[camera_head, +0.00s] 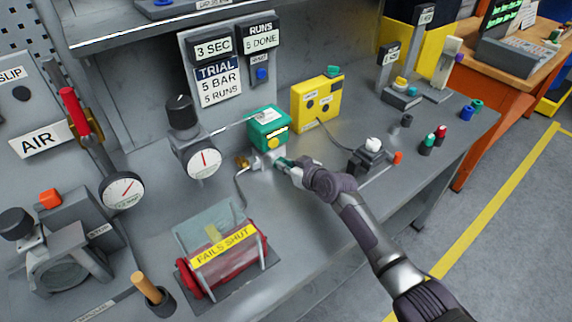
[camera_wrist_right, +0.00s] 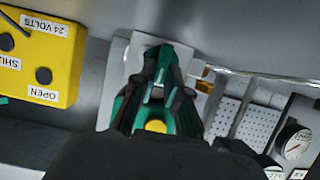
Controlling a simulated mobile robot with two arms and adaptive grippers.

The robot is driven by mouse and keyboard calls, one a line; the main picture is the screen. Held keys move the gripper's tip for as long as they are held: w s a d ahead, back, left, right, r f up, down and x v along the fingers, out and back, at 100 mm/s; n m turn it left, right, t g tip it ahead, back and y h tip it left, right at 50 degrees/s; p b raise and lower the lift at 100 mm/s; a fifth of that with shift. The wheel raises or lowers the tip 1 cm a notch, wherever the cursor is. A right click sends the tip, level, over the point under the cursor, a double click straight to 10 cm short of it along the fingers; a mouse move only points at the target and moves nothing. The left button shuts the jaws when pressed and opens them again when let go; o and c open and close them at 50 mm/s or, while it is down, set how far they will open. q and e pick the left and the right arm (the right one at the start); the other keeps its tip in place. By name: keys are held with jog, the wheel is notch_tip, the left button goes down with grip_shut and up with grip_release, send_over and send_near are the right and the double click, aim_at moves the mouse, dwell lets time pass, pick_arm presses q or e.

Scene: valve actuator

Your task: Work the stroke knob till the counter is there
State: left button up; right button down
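The counter sign (camera_head: 261,36) on the upright panel reads RUNS, 5 DONE; the trial card (camera_head: 219,81) reads 5 BAR, 5 RUNS. No label lets me tell which part is the stroke knob. A white-topped knob (camera_head: 373,144) sits on a small black block at the right of the bench. A green box with a yellow button (camera_head: 268,129) stands at the bench's middle. My right gripper (camera_head: 283,163) is just in front of and below this box. In the wrist view its fingers (camera_wrist_right: 164,78) are close together; whether anything is between them is unclear. My left gripper is not in view.
A yellow box (camera_head: 316,98) with OPEN and SHUT labels stands behind. A regulator (camera_head: 181,113) and gauge (camera_head: 202,161) stand left of my gripper. A red cylinder marked FAILS SHUT (camera_head: 225,247) lies in front. Small coloured parts (camera_head: 441,132) stand at the bench's right.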

jog(key=shift+d+f+b, duration=0.1)
jog(key=shift+f+b, duration=0.1)
jog(key=shift+b, duration=0.4)
jog(key=m+b, duration=0.1)
jog(key=b, duration=0.1)
jog(key=m+y+b, duration=0.1)
jog(key=m+g+b, duration=0.1)
jog(key=b, duration=0.1)
jog(key=shift+w+d+f+y+b, duration=0.15)
jog(key=shift+w+d+y+b, duration=0.1)
jog(key=shift+y+b, duration=0.15)
jog(key=shift+d+m+g+y+b, duration=0.1)
jog(key=shift+m+g+y+b, duration=0.3)
jog(key=shift+m+b, duration=0.65)
jog(key=c, duration=1.2)
grip_release()
